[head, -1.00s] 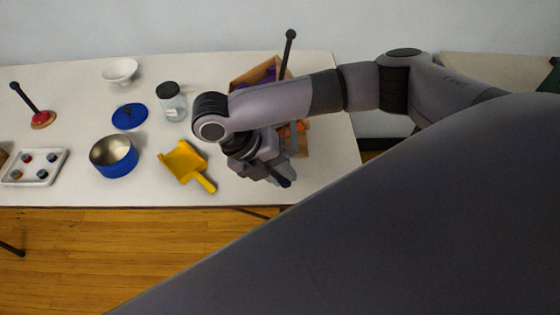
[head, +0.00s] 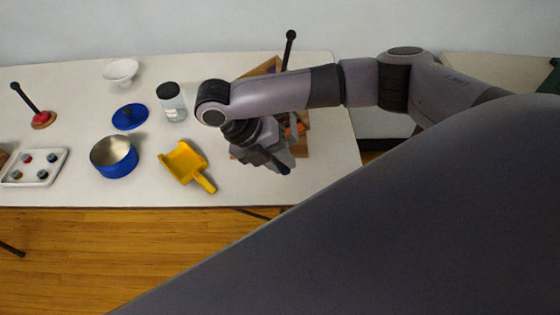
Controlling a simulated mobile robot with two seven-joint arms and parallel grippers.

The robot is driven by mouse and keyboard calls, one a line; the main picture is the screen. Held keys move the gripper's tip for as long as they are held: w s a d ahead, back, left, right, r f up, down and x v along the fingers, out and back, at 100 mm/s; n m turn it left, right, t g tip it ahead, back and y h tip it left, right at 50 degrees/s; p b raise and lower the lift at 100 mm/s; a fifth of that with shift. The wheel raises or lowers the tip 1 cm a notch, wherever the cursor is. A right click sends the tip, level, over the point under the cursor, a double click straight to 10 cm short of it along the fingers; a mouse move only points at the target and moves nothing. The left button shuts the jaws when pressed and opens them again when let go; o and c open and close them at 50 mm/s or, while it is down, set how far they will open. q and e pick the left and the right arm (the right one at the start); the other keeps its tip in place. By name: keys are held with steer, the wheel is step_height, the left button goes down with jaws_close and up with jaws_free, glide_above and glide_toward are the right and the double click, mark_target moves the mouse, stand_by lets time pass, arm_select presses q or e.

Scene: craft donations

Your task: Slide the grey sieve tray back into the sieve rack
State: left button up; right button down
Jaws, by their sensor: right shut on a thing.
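The wooden rack (head: 302,145) stands at the right part of the white table, mostly hidden behind my right arm. Its wooden edge shows behind the arm, and orange bits show beside the gripper. My right gripper (head: 279,163) is in front of the rack, pointing down toward the front right, and is shut. The grey sieve tray cannot be made out clearly; the gripper and wrist cover what the fingers hold. How far the tray is inside the rack cannot be told. My left gripper is not in view.
A yellow dustpan (head: 184,163) lies just left of the gripper. A blue pot (head: 114,157), a blue lid (head: 130,116), a jar (head: 171,103), a white bowl (head: 120,72) and a white tray (head: 34,184) stand further left. The table's front edge is close.

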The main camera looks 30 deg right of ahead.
steer(key=shift+w, duration=0.15)
steer(key=shift+w+d, duration=0.5)
steer(key=shift+w, duration=0.25)
steer(key=shift+w+d, duration=0.45)
steer(key=shift+w, duration=0.35)
steer(key=shift+w+d+b, duration=0.4)
steer(key=shift+w+d, duration=0.25)
steer(key=shift+w, duration=0.3)
steer(key=shift+w+d+b, duration=0.35)
steer(key=shift+w+d, duration=0.25)
steer(key=shift+w, duration=0.35)
steer(key=shift+d+p, duration=0.1)
steer(key=shift+p, duration=0.25)
steer(key=shift+f, duration=0.15)
steer(key=c, duration=0.9)
jaws_free()
